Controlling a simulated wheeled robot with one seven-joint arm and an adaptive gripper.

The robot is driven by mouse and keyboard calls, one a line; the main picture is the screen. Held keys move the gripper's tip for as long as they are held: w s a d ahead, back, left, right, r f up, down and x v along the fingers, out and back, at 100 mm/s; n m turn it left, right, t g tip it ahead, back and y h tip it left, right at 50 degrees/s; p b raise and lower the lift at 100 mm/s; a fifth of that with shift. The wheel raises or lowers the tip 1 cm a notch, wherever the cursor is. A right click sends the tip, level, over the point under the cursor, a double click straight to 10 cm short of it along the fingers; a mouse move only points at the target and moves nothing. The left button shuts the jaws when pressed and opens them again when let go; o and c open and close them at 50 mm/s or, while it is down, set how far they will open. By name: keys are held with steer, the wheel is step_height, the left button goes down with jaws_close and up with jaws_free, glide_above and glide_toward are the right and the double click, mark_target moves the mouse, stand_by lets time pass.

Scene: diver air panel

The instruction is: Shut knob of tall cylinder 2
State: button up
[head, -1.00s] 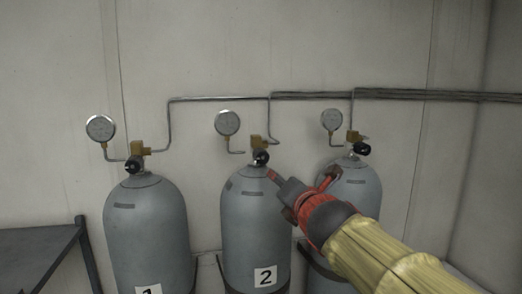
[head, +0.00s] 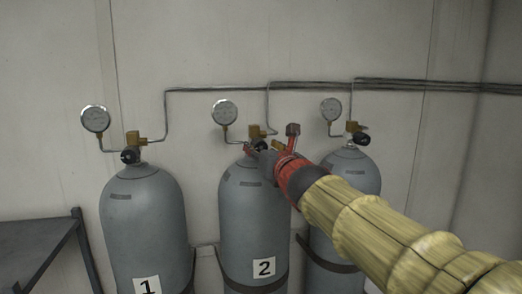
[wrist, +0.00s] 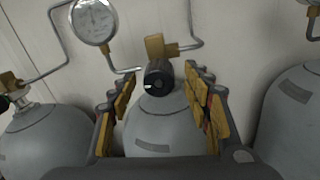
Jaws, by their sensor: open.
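The tall grey cylinder 2 (head: 250,215) stands in the middle of the row, with a label "2" on its front. Its black knob (wrist: 158,76) sits on a brass valve (wrist: 160,46) at the cylinder's top; a white mark shows on the knob's face. In the head view the knob is mostly hidden behind my gripper (head: 268,148). In the wrist view my gripper (wrist: 158,105) is open, with one yellow-padded finger on each side of the cylinder's top. The knob lies between and just beyond the fingertips, and nothing is held.
Cylinder 1 (head: 145,220) stands to the left and a third cylinder (head: 350,175) to the right, behind my arm. Gauges hang above, with cylinder 2's gauge (wrist: 93,20) close by. Thin pipes run along the wall. A dark table (head: 40,240) stands at far left.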

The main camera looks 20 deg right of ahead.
steer(key=shift+w, duration=0.5)
steer(key=c, duration=1.1)
steer(key=shift+c, duration=0.3)
